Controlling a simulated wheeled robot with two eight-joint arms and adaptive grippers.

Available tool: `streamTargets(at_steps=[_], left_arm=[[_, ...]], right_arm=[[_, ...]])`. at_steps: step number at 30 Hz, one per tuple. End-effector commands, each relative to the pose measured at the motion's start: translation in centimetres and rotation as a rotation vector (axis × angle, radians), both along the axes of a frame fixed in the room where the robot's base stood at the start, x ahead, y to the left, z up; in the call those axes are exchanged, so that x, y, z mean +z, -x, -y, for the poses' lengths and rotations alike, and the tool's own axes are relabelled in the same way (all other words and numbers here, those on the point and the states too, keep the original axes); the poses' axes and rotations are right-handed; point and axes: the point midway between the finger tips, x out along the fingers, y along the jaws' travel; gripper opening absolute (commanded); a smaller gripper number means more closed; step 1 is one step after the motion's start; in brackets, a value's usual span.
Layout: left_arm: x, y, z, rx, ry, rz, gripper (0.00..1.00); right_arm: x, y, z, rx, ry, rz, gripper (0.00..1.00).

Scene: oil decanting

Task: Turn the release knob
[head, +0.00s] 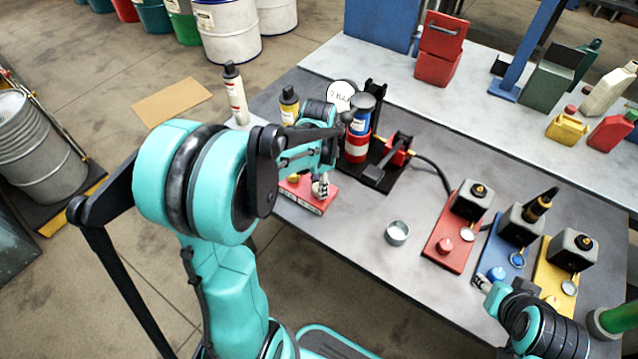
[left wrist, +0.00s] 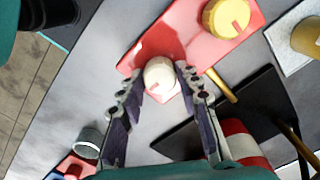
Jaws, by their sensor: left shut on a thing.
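A red panel (head: 300,199) with white lettering on its front edge lies at the table's left front edge. In the left wrist view the panel (left wrist: 196,28) carries a yellow knob (left wrist: 226,17) with a red mark and a round cream knob (left wrist: 159,73). My left gripper (head: 320,187) reaches down over the panel. Its fingers, in the left wrist view (left wrist: 160,76), are shut on the cream knob, one on each side. My right gripper (head: 488,283) is at the lower right by the blue base; its fingers are too small to read.
A red-and-white can (head: 356,147) and a black stand are just behind the panel. A small metal cup (head: 397,232) stands mid-table. Red (head: 437,247), blue (head: 487,262) and yellow (head: 546,287) bases with dark blocks stand at the right. Bare table lies around the cup.

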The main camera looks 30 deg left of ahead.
Motion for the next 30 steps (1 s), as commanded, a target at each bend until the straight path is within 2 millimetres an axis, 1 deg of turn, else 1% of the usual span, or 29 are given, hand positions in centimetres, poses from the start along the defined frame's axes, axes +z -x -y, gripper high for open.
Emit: streamTargets(at_steps=[6,17,18,20,21,30], left_arm=[[-0.02,0.01,0.02,-0.032,0.0,0.0,0.05],[-0.03,0.01,0.02,-0.036,0.0,0.0,0.05],[-0.03,0.01,0.02,-0.036,0.0,0.0,0.36],[-0.02,0.01,0.02,-0.036,0.0,0.0,0.52],[-0.02,0.01,0.02,-0.035,0.0,0.0,0.55],[0.14,0.01,0.01,-0.034,0.0,0.0,0.55]], right_arm=[[0.04,-0.01,0.0,0.0,0.0,0.0,0.4],[0.04,0.0,0.0,0.0,0.0,0.0,0.4],[0.04,0.0,0.0,0.0,0.0,0.0,0.4],[0.04,0.0,0.0,0.0,0.0,0.0,0.4],[0.04,-0.01,0.0,0.0,0.0,0.0,0.4],[0.05,0.0,0.0,0.0,0.0,0.0,0.4]])
